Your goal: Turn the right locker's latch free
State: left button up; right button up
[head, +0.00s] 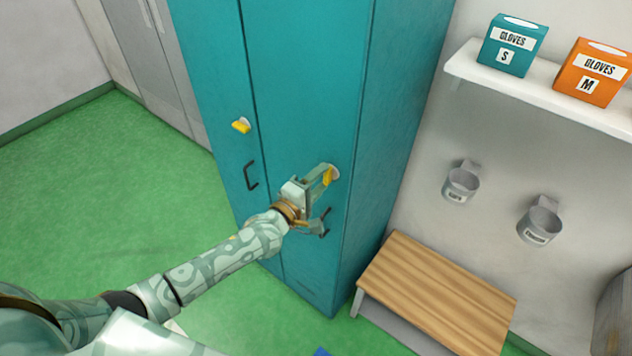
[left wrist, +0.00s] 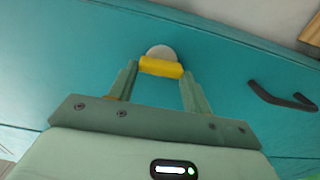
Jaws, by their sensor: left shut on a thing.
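The right locker (head: 305,90) is a tall teal door, shut, with a yellow latch (head: 329,176) on a pale round base near its right edge. My left gripper (head: 324,178) is at this latch. In the left wrist view the yellow latch (left wrist: 161,67) lies crosswise between the fingertips of my left gripper (left wrist: 160,72), which is shut on it. The right locker's black handle (head: 325,222) is just below, partly behind the gripper; it also shows in the left wrist view (left wrist: 282,97). My right gripper is not in view.
The left locker's yellow latch (head: 241,126) and black handle (head: 251,176) are to the left. A wooden bench (head: 440,290) stands right of the lockers. A wall shelf (head: 540,88) holds glove boxes, with two grey cups below. Green floor is clear at left.

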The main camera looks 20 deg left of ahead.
pick_arm(q)
jog(key=shift+w+d+r, duration=0.15)
jog(key=shift+r, duration=0.3)
jog(key=o, duration=0.7)
jog(key=shift+o, duration=1.4)
jog(key=shift+s+d+f, duration=0.1)
jog(key=shift+s+d, duration=0.05)
jog(key=shift+s, duration=0.05)
jog(key=shift+s+a+f, duration=0.15)
jog(key=shift+s+a, duration=0.05)
jog(key=v, duration=1.6)
jog(key=shift+r, duration=0.3)
jog(key=shift+d, duration=0.15)
